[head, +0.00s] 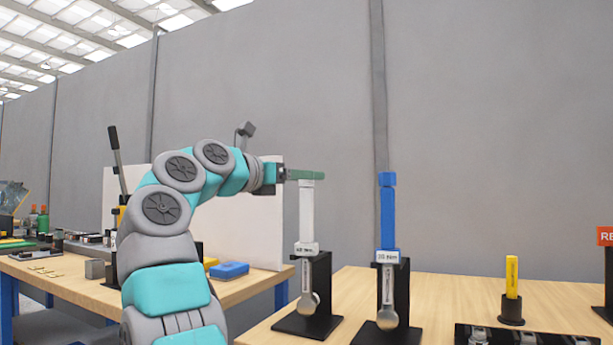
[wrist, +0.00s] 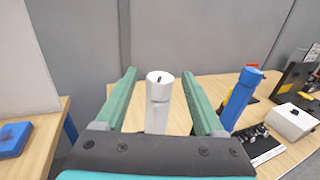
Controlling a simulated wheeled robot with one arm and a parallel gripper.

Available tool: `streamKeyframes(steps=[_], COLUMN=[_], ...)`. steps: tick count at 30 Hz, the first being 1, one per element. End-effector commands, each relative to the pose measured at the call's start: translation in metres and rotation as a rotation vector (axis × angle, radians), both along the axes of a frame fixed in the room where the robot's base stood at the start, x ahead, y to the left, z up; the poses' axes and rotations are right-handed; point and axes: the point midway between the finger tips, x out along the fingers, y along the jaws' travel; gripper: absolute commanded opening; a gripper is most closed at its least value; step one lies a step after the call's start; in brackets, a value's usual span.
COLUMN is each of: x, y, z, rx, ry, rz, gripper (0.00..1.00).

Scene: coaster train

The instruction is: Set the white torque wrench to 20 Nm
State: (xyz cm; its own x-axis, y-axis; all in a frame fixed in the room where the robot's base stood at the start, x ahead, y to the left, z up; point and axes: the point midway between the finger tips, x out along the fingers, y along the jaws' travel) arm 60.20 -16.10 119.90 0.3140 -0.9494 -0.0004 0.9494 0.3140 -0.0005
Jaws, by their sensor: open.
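The white torque wrench (head: 306,215) stands upright in a black stand (head: 318,290) on the wooden table. Its small label (head: 306,249) seems to read 40 Nm, but the digits are blurred. My gripper (head: 318,175) is at the top end of the wrench handle. In the wrist view my gripper (wrist: 158,90) is open, with one green finger on each side of the white wrench (wrist: 159,95). Gaps show between the fingers and the handle, so they look apart from it.
A blue torque wrench (head: 388,220) stands in its own black stand just to the right. Farther right are a yellow tool (head: 512,276) in a holder and a black tray (head: 530,335). A white panel (head: 250,215) stands behind my arm. A blue box (head: 229,269) sits on the left table.

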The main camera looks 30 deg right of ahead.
Motion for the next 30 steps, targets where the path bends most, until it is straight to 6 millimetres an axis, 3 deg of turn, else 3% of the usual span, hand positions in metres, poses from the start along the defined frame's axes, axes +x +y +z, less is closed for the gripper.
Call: streamKeyframes(steps=[4,11,30], x=[0.0035,0.0043,0.0042], y=[-0.0132,-0.0139,-0.0134], z=[0.0,0.0,0.0003], rx=[0.002,0.0,0.0], ry=[0.0,-0.001,0.0], rz=[-0.002,0.0,0.0], gripper=[0.7,0.7,0.0])
